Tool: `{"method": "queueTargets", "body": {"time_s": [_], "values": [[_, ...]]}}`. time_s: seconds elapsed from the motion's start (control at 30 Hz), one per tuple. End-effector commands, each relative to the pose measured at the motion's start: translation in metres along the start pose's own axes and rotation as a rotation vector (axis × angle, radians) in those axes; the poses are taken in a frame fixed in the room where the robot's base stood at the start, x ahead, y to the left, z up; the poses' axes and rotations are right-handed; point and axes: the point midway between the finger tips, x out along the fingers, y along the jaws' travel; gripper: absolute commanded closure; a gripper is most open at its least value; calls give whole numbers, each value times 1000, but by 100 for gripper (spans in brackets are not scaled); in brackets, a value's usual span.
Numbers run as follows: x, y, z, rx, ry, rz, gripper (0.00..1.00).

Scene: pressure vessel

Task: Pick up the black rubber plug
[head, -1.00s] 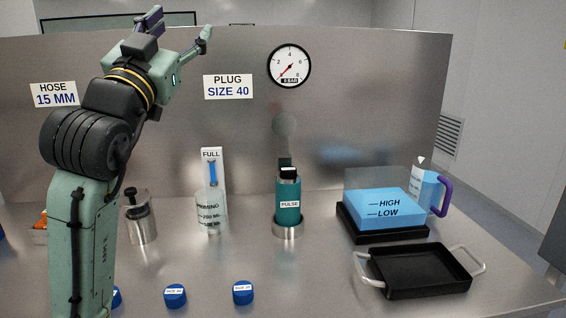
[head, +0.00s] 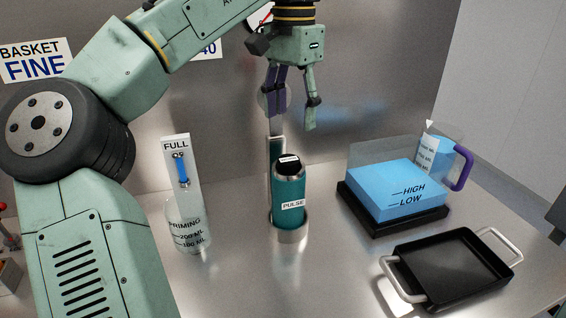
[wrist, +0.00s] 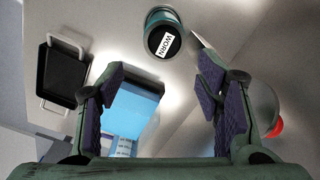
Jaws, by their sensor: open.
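A black plug-like piece (head: 289,163) with a white label sits in the top of the teal cylinder marked PULSE (head: 290,190), which stands upright in a metal ring. From above, in the wrist view, the black round top (wrist: 164,41) bears a label reading WORN. My gripper (head: 292,115) points down, open and empty, above and apart from it. In the wrist view the black top lies beyond and between the spread fingertips of my gripper (wrist: 160,68). I cannot tell how deep the black piece sits in the cylinder.
A clear vessel marked PRIMING (head: 187,225) stands left of the cylinder, with the FULL gauge (head: 177,146) behind. On the right are a blue-filled tank (head: 400,190), a jug with a purple handle (head: 440,155) and a black tray (head: 455,270). The panel rises close behind.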

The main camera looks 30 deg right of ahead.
Motion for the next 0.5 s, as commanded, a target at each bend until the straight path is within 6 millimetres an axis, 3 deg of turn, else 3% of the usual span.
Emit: {"method": "queueTargets", "body": {"time_s": [0.03, 0.1, 0.5], "values": [[14, 0, 0, 0, 1, 1, 41], [24, -1, 0, 0, 2, 0, 41], [71, -6, 0, 2, 3, 4, 41]]}}
